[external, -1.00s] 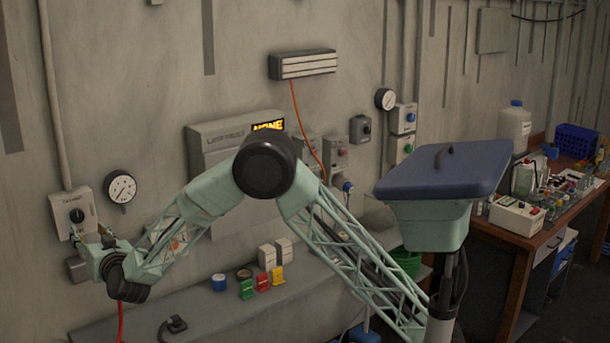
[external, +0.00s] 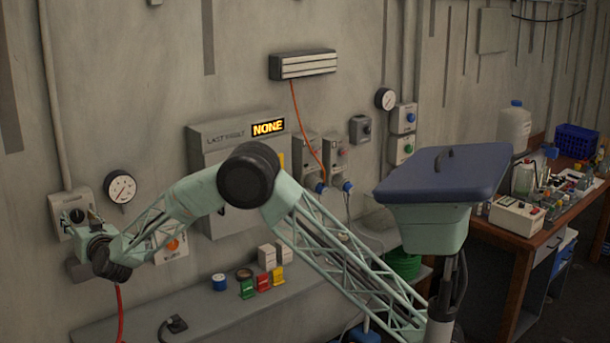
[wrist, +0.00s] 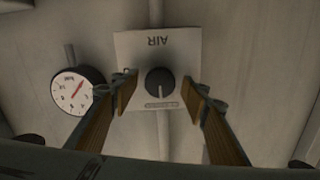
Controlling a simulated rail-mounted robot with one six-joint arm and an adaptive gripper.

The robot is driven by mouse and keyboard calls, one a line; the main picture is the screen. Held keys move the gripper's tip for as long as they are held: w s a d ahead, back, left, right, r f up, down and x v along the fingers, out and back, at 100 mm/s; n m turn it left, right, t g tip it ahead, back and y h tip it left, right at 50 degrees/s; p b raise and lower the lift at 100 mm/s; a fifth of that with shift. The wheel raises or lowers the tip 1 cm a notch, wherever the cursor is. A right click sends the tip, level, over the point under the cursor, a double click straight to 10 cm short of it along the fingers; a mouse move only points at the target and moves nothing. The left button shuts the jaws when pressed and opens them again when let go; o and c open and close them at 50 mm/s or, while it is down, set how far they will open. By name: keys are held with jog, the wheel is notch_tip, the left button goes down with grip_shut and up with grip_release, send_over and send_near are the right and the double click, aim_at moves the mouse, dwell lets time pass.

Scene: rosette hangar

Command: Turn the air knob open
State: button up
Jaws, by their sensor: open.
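The air knob (wrist: 160,83) is a dark round knob with a pale pointer line, on a light plate (wrist: 143,44) marked AIR that appears upside down in the wrist view. In the external view the air box (external: 60,203) is on the wall at the far left, partly covered by my gripper (external: 77,220). In the wrist view my gripper (wrist: 160,98) is open, one finger on each side of the knob with a gap to both. I cannot tell how far the fingertips are from the plate.
A round pressure gauge (wrist: 76,91) with a red needle is close beside the left finger in the wrist view; it also shows in the external view (external: 120,187). A red hose (external: 119,313) hangs below the air box. A bench (external: 205,310) runs along the wall.

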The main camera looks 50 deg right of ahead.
jog(key=shift+w, duration=0.2)
jog(key=c, duration=0.8)
jog(key=shift+c, duration=0.2)
